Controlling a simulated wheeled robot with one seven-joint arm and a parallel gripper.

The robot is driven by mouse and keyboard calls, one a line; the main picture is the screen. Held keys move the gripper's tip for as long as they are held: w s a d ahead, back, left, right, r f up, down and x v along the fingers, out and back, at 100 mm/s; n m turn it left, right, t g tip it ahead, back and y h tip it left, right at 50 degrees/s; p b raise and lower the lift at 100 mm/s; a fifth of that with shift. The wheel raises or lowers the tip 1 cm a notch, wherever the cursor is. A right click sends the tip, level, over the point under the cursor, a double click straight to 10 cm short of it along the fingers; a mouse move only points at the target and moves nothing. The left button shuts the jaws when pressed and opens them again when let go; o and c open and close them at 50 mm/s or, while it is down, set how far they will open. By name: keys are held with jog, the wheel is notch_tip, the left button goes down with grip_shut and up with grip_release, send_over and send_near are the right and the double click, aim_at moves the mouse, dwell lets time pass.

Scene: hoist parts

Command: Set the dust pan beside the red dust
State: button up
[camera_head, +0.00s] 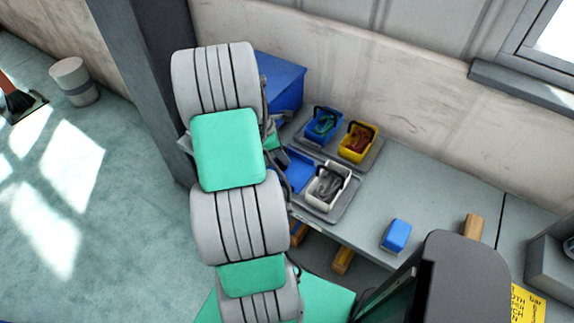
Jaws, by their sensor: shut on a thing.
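My arm fills the middle of the head view and hides its own end, so my gripper and whatever it holds cannot be made out. A flat blue piece (298,171) shows just right of the arm, over the front left of the grey tray; it may be the dust pan, but its left part is hidden. I cannot tell whether it is held or resting. A yellow bucket (357,142) on the tray has dark red stuff (358,136) in it. No separate red dust can be made out with certainty.
A blue bucket (322,126) and a white bucket (328,186) share the tray (352,203) on the grey bench (440,215). A blue box (279,82) stands behind. A blue block (397,236) lies right; bench between is clear. A broom (22,101) and bin (74,80) are left.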

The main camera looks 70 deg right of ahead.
grip_shut()
dwell(0.8)
